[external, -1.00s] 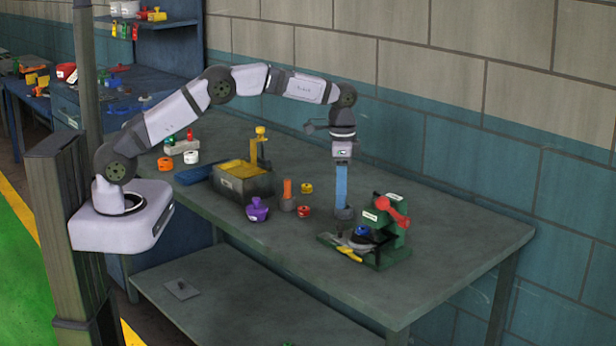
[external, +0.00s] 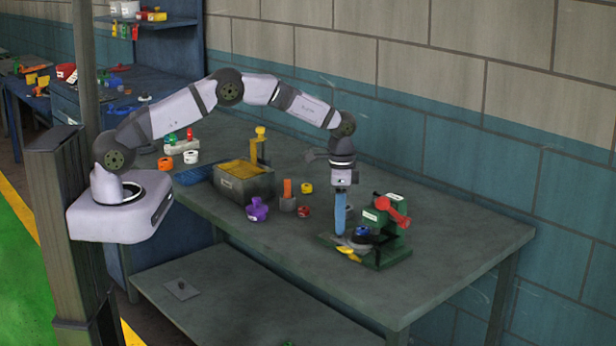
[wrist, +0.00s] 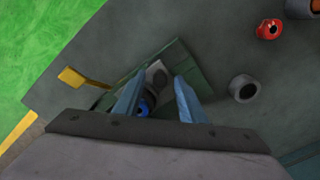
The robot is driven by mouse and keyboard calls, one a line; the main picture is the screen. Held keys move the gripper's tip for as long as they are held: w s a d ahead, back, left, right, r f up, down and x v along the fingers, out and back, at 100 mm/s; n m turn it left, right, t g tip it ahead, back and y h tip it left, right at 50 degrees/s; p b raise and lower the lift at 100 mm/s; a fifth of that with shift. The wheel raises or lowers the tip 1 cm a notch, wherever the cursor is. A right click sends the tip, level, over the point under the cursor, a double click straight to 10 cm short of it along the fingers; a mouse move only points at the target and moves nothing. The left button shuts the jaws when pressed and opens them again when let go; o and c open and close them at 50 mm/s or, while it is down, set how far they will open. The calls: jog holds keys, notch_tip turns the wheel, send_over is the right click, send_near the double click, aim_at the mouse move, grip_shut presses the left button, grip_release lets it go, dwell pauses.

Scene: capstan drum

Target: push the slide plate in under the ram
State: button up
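The green press (external: 393,247) with a red lever (external: 392,208) stands on the right part of the bench. At its left front is the slide plate, dark and low, with a yellow handle (external: 349,253). In the wrist view the yellow handle (wrist: 84,80) sticks out to the left, and a grey plate (wrist: 157,73) lies on the green base (wrist: 186,62). A blue part (wrist: 146,106) shows beside the left finger. My gripper (external: 341,233) points down at the left side of the press; its two blue fingers (wrist: 161,76) are apart with nothing between them. Contact cannot be told.
A grey ring (wrist: 243,88) stands right of my fingers in the wrist view. A red pot (external: 303,211), an orange-topped block (external: 288,197), a purple knob (external: 257,209) and a grey bin (external: 239,190) stand further left. The bench's right end is clear.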

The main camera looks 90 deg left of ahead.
aim_at(354, 233)
grip_shut()
jog(key=shift+w+d, duration=1.7)
grip_release()
jog(key=shift+d+r, duration=0.1)
notch_tip(354, 233, up, 7)
jog(key=b, duration=0.2)
jog(key=shift+a+r+b, duration=0.15)
jog(key=shift+a+b, duration=0.1)
jog(key=shift+b, duration=0.1)
